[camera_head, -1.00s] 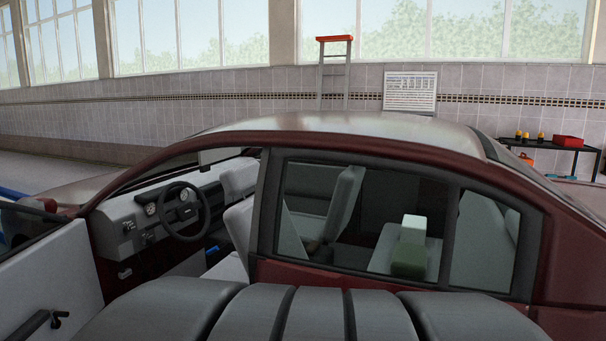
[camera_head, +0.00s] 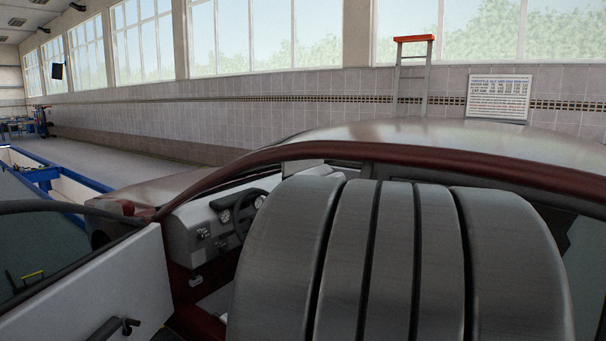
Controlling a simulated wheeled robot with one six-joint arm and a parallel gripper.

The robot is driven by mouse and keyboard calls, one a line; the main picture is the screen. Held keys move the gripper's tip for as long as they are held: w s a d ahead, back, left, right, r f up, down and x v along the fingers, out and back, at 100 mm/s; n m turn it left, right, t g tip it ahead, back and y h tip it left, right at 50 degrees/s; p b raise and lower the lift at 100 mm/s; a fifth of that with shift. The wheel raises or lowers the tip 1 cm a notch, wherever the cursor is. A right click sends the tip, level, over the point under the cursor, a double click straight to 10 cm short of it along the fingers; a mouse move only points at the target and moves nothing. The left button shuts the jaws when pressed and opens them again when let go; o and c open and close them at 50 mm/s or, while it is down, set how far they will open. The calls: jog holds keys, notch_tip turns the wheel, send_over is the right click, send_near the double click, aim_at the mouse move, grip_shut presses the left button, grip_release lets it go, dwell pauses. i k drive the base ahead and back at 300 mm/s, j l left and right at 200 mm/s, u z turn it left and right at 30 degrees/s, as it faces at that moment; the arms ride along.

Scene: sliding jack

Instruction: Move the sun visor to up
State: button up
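A dark red car (camera_head: 450,159) with a silver roof fills the middle of the view. A small pale panel (camera_head: 301,166), which looks like the sun visor, shows under the front edge of the roof, above the steering wheel (camera_head: 252,212). It seems to hang down, but it is small and partly covered, so its exact angle is unclear. A large grey ribbed part of my arm stands in front and hides the seats and much of the car's side. My gripper is not in view.
The front car door (camera_head: 105,285) stands open at the lower left, its white inner panel and dark handle showing. The grey dashboard (camera_head: 200,228) shows through the door opening. Blue lift rails (camera_head: 60,170), a ladder (camera_head: 412,75) and a wall sign (camera_head: 499,97) are beyond.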

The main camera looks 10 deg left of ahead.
aim_at(289, 169)
jog(key=i+j+u, duration=0.15)
jog(key=i+j, duration=0.5)
jog(key=i+j+u, duration=0.15)
jog(key=i+j, duration=0.5)
jog(key=i+j+u, duration=0.15)
jog(key=i+j, duration=0.4)
jog(key=i, duration=0.15)
